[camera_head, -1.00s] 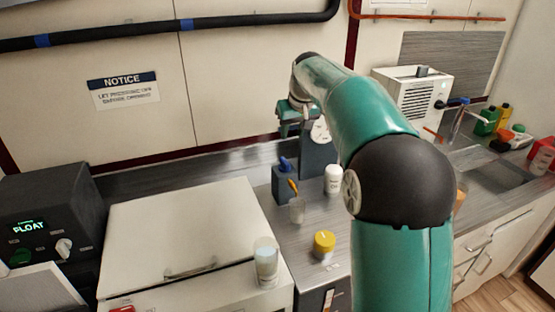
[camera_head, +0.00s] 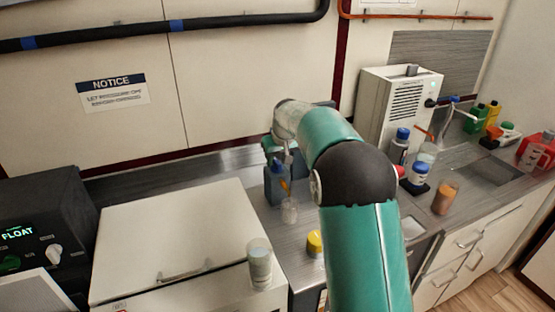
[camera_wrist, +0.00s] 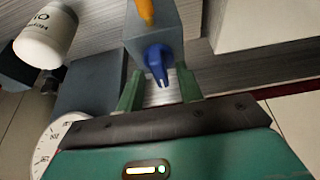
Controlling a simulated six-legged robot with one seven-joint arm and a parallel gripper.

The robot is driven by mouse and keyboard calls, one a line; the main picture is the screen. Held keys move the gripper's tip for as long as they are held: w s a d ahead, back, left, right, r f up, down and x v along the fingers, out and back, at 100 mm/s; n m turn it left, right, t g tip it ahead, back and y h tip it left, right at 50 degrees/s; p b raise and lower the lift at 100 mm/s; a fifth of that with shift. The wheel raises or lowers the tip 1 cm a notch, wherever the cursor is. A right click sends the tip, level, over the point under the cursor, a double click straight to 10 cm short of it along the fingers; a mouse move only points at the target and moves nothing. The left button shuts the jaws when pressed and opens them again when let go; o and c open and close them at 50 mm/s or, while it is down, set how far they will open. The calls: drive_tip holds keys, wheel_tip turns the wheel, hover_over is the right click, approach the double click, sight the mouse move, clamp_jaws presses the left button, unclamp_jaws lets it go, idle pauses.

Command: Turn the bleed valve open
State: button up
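The bleed valve's blue handle (camera_wrist: 157,62) stands on a grey-blue block (camera_wrist: 150,22) in the wrist view. My gripper (camera_wrist: 160,90) has its two green fingers apart, on either side of the space just below the handle. The handle is close to the fingertips, and neither finger is visibly closed on it. An orange spout (camera_wrist: 145,12) comes from the block's far side. In the head view the block (camera_head: 272,192) stands on the counter with a small clear cup (camera_head: 289,211) in front of it. My arm partly hides the handle there.
In the wrist view a white bottle (camera_wrist: 47,36) and a round dial gauge (camera_wrist: 48,148) lie to the left. In the head view a yellow-capped jar (camera_head: 314,243) is near my arm.

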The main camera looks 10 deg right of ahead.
clamp_jaws()
drive_tip(key=shift+a+m, duration=0.1)
drive_tip(key=shift+m, duration=0.2)
drive_tip(key=m+h, duration=0.1)
drive_tip(key=m, duration=0.2)
drive_tip(key=shift+a, duration=0.1)
drive_tip(key=m+h, duration=0.2)
drive_tip(key=m, duration=0.2)
drive_tip(key=shift+a+m, duration=0.1)
drive_tip(key=shift+m, duration=0.3)
drive_tip(key=m, duration=0.2)
drive_tip(key=m+g+h, duration=0.1)
drive_tip(key=m, duration=0.1)
drive_tip(key=shift+w+m+g+h, duration=0.15)
drive_tip(key=shift+m+g+h, duration=0.15)
drive_tip(key=m+g, duration=0.1)
drive_tip(key=m, duration=0.3)
drive_tip(key=shift+w+a+m+g+h, duration=0.1)
drive_tip(key=shift+m+g+h, duration=0.2)
drive_tip(key=shift+m+g, duration=0.1)
